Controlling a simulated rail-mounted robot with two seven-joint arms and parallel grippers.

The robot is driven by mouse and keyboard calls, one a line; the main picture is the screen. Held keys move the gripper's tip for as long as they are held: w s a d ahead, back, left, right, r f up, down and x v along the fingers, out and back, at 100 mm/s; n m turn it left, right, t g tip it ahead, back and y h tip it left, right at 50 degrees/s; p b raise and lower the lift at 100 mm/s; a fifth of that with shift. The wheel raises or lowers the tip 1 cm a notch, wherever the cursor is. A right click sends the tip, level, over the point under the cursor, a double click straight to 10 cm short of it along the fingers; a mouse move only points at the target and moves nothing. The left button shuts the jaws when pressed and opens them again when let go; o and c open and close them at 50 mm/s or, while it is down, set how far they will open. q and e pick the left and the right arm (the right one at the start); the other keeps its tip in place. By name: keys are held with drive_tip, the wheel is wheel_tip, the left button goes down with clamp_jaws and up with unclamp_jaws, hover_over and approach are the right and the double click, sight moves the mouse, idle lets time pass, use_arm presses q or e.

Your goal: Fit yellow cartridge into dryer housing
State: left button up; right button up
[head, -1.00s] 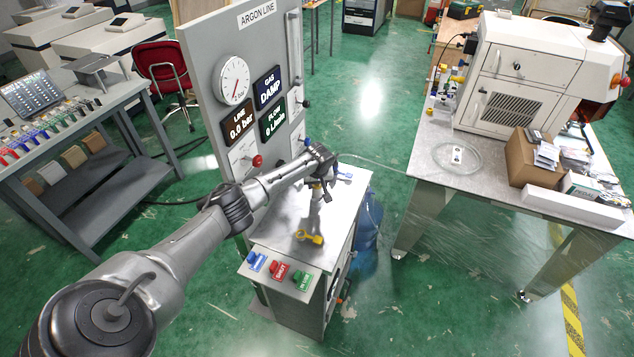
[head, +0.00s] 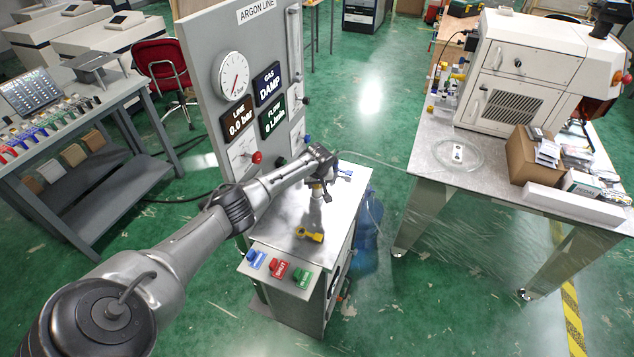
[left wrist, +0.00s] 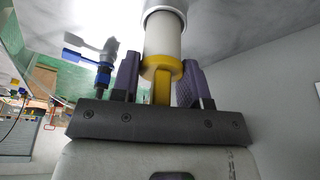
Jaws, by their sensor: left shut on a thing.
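My left gripper (head: 318,193) is over the bench top in front of the argon panel. In the left wrist view its two purple fingers (left wrist: 158,85) are closed around the yellow stem of the cartridge (left wrist: 164,45). The cartridge has a white cylindrical body and a yellow collar. The far end of the white body meets a silver metal ring (left wrist: 166,8), which looks like the dryer housing; how deep it sits inside cannot be told. In the head view the wrist and fingers hide most of the cartridge and housing. My right gripper does not show.
A blue-handled valve (left wrist: 88,58) stands close beside the gripper. A yellow and dark part (head: 309,234) lies on the bench top (head: 285,235). Blue, red and green buttons (head: 279,268) line its front. The grey panel (head: 203,80) rises behind, its screens reading DAMP and 0.0 bar.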

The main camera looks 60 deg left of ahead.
use_arm(q)
drive_tip(key=shift+f, duration=0.3)
drive_tip(key=shift+f+b, duration=0.6)
drive_tip(key=shift+f, duration=0.2)
drive_tip(key=shift+f, duration=0.15)
idle(0.3)
drive_tip(key=o, duration=1.5)
drive_tip(key=shift+r, duration=0.2)
drive_tip(key=shift+r+p, duration=0.9)
drive_tip(key=shift+p, duration=0.2)
drive_tip(key=shift+r+p, duration=1.95)
drive_tip(key=shift+p, duration=0.15)
